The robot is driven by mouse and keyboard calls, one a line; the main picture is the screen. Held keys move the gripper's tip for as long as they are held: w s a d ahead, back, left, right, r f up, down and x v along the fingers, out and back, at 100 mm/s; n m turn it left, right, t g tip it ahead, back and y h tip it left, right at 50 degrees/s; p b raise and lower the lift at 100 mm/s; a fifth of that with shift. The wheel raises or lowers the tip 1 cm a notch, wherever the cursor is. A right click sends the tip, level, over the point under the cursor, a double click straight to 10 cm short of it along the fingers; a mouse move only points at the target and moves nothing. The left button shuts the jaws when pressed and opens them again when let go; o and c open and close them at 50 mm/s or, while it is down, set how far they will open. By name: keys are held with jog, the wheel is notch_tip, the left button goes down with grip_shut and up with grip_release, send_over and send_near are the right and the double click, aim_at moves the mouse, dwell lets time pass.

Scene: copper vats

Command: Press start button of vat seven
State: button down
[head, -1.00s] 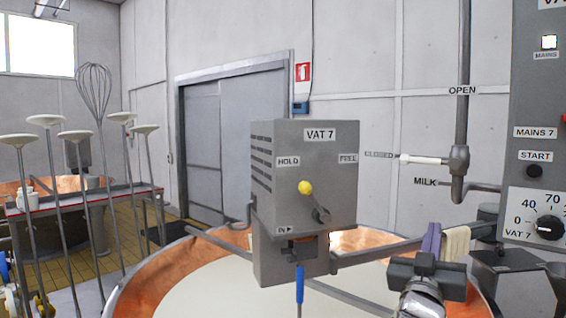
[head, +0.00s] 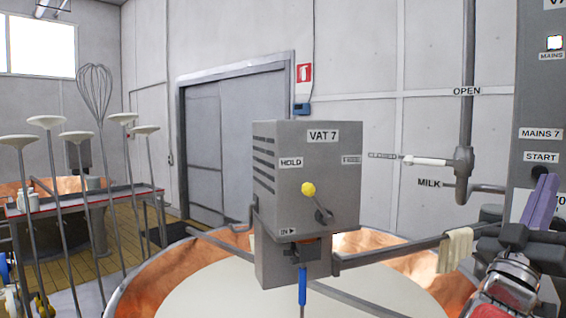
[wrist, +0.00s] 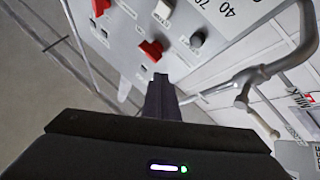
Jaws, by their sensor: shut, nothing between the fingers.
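The grey control panel of vat seven (head: 533,105) stands at the right edge of the head view. Its dark round start button (head: 539,170) sits just below the START label. My gripper (head: 546,178) is shut and empty, its purple fingers pointing up just below the button and covering part of the panel. I cannot tell whether they touch it. In the wrist view the shut fingers (wrist: 160,80) point toward the panel, with a red switch (wrist: 150,50) just beyond the tips. A dark round button (wrist: 197,39), likely the start button, is up and right of them.
The grey VAT 7 box (head: 305,190), with a yellow-knobbed lever, stands over the copper vat (head: 165,270). A cloth (head: 455,250) hangs on the bar left of my gripper. A pipe with a white-handled valve (head: 430,161) runs left of the panel.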

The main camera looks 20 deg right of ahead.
aim_at(540, 172)
jog(key=w+d, duration=0.4)
jog(key=d, duration=0.3)
jog(key=shift+d, duration=0.35)
dwell(2.0)
jog(key=shift+d, duration=0.15)
jog(key=shift+w+d, duration=0.2)
jog(key=shift+w, duration=0.05)
jog(key=shift+w+d, duration=0.2)
jog(key=shift+d, duration=0.25)
dwell(1.0)
jog(key=shift+s+a, duration=0.1)
jog(key=shift+a, duration=0.05)
jog(key=shift+s+a, duration=0.3)
jog(key=shift+a, duration=0.35)
dwell(0.4)
